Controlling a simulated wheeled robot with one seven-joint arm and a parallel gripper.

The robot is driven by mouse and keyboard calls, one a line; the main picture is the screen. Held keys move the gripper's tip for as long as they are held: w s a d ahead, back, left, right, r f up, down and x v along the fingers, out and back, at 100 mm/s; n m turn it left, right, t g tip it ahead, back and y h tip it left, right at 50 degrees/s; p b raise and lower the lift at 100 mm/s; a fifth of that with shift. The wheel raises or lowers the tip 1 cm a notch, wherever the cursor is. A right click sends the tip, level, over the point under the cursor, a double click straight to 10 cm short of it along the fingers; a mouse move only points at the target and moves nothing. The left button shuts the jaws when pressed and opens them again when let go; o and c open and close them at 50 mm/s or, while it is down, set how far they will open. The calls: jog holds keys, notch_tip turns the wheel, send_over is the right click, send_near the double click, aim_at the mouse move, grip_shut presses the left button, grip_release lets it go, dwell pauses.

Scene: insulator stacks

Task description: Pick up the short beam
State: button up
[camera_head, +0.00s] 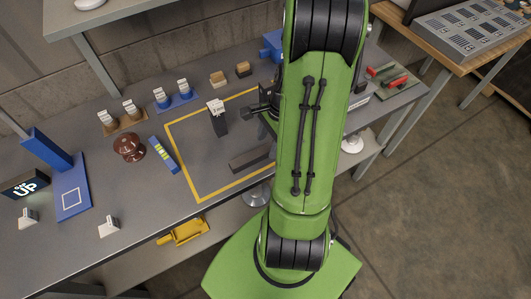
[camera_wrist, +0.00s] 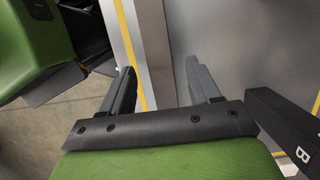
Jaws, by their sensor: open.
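Two dark beams show inside the yellow outline in the head view. One dark grey beam (camera_head: 250,158) lies flat near the outline's front right. A shorter-looking dark block (camera_head: 219,124) stands upright with a pale label at its top. I cannot tell for sure which is the short beam. In the wrist view, a dark beam marked "B" (camera_wrist: 278,122) is at the right, outside my fingers. In the head view my arm mostly hides the gripper.
The yellow outline (camera_head: 183,177) marks the grey table (camera_head: 95,245). A brown insulator (camera_head: 128,147), a level (camera_head: 164,155) and a blue stand (camera_head: 72,190) are to its left. Small labelled stands line the back. A side table (camera_head: 470,45) stands at the right.

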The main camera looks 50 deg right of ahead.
aim_at(266, 151)
jog(key=shift+x, duration=1.25)
jog(key=shift+r, duration=0.1)
grip_shut()
